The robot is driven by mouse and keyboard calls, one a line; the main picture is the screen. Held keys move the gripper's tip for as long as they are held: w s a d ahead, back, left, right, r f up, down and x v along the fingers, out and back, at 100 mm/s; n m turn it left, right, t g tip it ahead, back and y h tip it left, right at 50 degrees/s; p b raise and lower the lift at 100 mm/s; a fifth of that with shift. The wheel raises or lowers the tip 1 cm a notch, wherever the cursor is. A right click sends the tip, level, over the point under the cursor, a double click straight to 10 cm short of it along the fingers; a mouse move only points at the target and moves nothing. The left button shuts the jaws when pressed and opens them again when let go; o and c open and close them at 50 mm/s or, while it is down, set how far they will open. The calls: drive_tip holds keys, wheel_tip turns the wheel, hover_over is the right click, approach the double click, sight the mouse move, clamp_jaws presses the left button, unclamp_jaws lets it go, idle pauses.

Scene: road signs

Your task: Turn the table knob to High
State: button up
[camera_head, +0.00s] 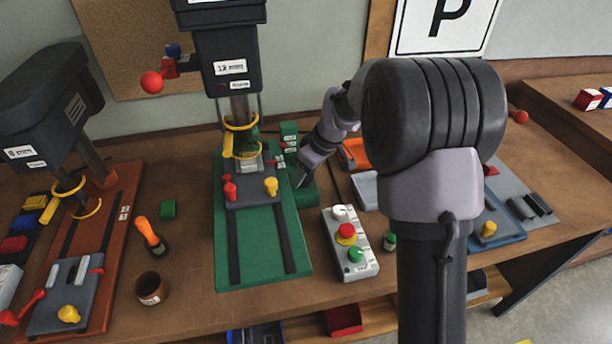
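A drill press labelled "12 mm" (231,68) stands at the centre on a green base (262,262). On its grey plate are a red handle (230,190) and a yellow knob (271,186). A small green upright part with pale labels (289,131) stands just right of its column. My gripper (297,177) is low beside the green base's right rear, close to that part. Its dark fingers are small and partly hidden, so their opening is unclear. No readable "High" mark shows, and I cannot tell which part is the table knob.
A grey control box (350,262) with white, red and green controls stands right of the base. An "8 mm" drill press (45,105) is at left. My arm hides much of the right side.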

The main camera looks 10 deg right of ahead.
idle(1.3)
drive_tip(key=o, duration=1.3)
drive_tip(key=shift+o, duration=0.2)
